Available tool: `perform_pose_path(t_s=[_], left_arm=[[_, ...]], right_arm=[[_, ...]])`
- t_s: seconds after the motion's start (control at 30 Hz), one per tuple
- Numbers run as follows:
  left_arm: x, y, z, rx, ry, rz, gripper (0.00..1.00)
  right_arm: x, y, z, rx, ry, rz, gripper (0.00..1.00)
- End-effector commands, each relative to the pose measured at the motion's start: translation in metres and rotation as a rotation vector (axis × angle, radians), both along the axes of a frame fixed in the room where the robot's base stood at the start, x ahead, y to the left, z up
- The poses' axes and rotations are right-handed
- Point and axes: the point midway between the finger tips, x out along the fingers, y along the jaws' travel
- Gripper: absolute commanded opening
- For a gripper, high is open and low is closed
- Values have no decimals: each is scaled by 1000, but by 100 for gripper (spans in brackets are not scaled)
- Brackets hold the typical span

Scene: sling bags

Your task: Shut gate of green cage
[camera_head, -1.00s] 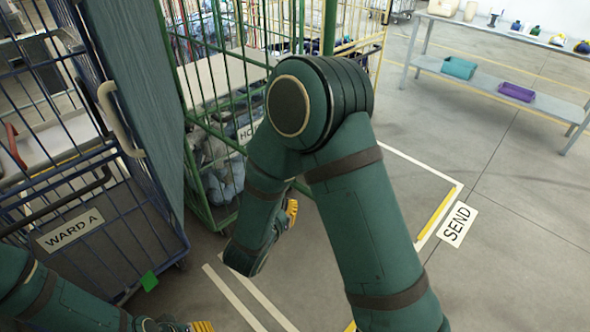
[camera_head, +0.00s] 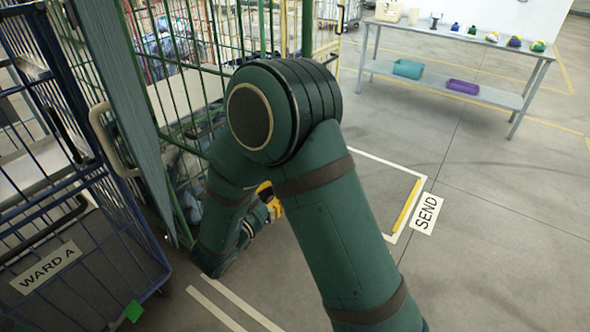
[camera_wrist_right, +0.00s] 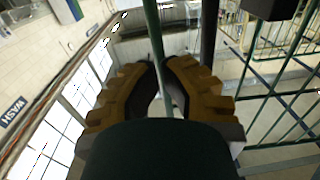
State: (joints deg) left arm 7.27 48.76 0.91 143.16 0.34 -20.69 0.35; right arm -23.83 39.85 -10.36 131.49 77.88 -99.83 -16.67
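The green cage (camera_head: 172,95) stands left of centre in the head view, with tall green bars and laundry inside. My right arm hides part of it, and I cannot clearly separate its gate from its side panels there. My right gripper (camera_head: 268,200) shows its yellow fingers low beside the cage's near side. In the right wrist view, the right gripper (camera_wrist_right: 160,66) has its fingertips drawn together around an upright green bar (camera_wrist_right: 154,28), which looks like part of the gate. My left gripper is out of view.
A blue cage (camera_head: 70,225) labelled WARD A stands close at left. A SEND floor sign (camera_head: 426,213) lies beside a white floor outline. The floor at right is clear.

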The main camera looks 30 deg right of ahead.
Motion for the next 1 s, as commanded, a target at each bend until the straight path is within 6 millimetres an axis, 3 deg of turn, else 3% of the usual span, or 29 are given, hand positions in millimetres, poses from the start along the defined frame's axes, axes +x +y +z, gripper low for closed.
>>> perform_pose_path(t_s=[0.2,0.43,0.63,1.0], left_arm=[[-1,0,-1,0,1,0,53],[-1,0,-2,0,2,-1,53],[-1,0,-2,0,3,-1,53],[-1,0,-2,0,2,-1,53]], right_arm=[[18,-41,0,0,-1,-4,0],[33,-71,0,0,-1,-2,0],[38,-81,0,1,0,1,0],[39,-82,0,0,0,2,0]])
